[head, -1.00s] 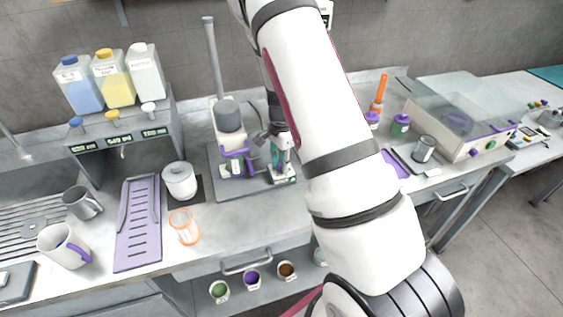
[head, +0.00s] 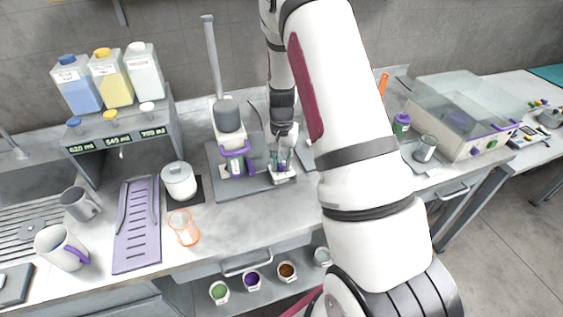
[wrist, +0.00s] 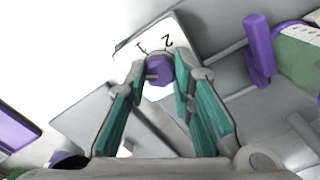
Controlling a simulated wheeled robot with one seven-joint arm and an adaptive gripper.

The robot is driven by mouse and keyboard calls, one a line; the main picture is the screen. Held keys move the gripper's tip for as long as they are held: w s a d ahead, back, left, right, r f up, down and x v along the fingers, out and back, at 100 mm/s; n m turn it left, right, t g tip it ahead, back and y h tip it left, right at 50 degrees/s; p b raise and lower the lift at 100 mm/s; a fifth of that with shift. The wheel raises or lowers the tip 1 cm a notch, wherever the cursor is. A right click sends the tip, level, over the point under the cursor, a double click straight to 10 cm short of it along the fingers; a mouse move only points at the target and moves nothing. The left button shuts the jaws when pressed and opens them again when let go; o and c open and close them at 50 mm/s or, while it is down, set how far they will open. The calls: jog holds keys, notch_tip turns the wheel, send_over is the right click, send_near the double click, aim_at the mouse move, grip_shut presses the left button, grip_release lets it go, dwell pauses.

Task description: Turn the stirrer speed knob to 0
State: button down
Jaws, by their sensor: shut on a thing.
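The stirrer speed knob (wrist: 159,69) is a small purple knob on a white dial plate (wrist: 180,38) in the wrist view. The numerals 1 and 2 show on the plate beyond the knob; any other marks are hidden. My gripper (wrist: 160,72) is shut on the knob, with a teal-padded finger on each side. In the head view my gripper (head: 281,160) points down at the white control box (head: 283,175) on the stirrer's grey base plate (head: 262,183). The knob itself is too small to make out there. The stirrer (head: 229,120) stands just left of my gripper.
A white lidded pot (head: 179,181), an orange-rimmed beaker (head: 184,228) and a purple tray (head: 137,235) lie to the left. A dispenser with bottles (head: 120,130) stands behind them. A clear-lidded machine (head: 460,130) is at the right. The counter front is mostly clear.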

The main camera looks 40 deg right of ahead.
aim_at(281, 164)
jog(key=shift+n, duration=1.4)
jog(key=c, duration=1.4)
grip_release()
jog(key=shift+o, duration=0.2)
jog(key=shift+r, duration=0.1)
notch_tip(281, 164, up, 12)
